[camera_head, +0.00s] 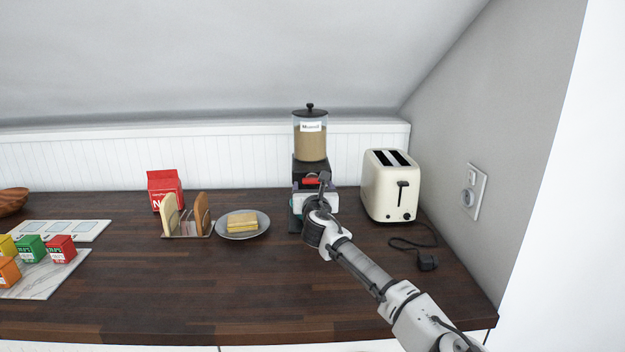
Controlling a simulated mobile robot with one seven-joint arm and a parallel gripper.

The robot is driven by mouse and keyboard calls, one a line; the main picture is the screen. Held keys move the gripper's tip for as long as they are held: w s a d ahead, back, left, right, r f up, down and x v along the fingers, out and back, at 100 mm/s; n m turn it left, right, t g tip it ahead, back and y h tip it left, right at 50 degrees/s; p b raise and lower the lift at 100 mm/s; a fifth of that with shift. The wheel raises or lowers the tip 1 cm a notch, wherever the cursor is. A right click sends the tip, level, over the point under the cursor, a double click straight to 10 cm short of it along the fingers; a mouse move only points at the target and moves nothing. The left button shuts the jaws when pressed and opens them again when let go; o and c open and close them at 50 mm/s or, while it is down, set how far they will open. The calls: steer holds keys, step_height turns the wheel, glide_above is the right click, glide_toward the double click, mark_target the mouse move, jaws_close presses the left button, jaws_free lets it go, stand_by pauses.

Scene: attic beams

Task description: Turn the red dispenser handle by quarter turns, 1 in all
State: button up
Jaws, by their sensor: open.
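The dispenser (311,145) stands at the back of the counter, with a clear labelled jar of tan contents, a black lid and a dark body. Its red handle (310,181) shows as a small red patch on the front of the dark body, just below the jar. My gripper (317,188) is in front of the dispenser at about the handle's height and is open. It partly hides the handle and the lower body. I cannot tell whether the fingers are around the handle, touch it or are apart from it.
A cream toaster (383,190) stands close on the right, with its cord and plug (428,262) in front. The front middle of the counter (240,290) is clear.

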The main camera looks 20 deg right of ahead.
mark_target(314, 182)
steer(key=shift+p+x, duration=0.3)
steer(key=shift+x, duration=1.6)
steer(key=shift+c, duration=0.5)
steer(key=c, duration=0.9)
steer(key=shift+m, duration=0.3)
steer(key=m+p, duration=0.2)
steer(key=m, duration=0.1)
steer(key=shift+m, duration=0.4)
steer(key=m, duration=0.4)
steer(key=shift+d+m+p, duration=0.15)
steer(key=shift+m+p, duration=0.15)
steer(key=shift+p, duration=0.1)
steer(key=m, duration=0.4)
steer(key=shift+f, duration=0.1)
steer(key=m, duration=0.4)
steer(key=shift+m, duration=0.3)
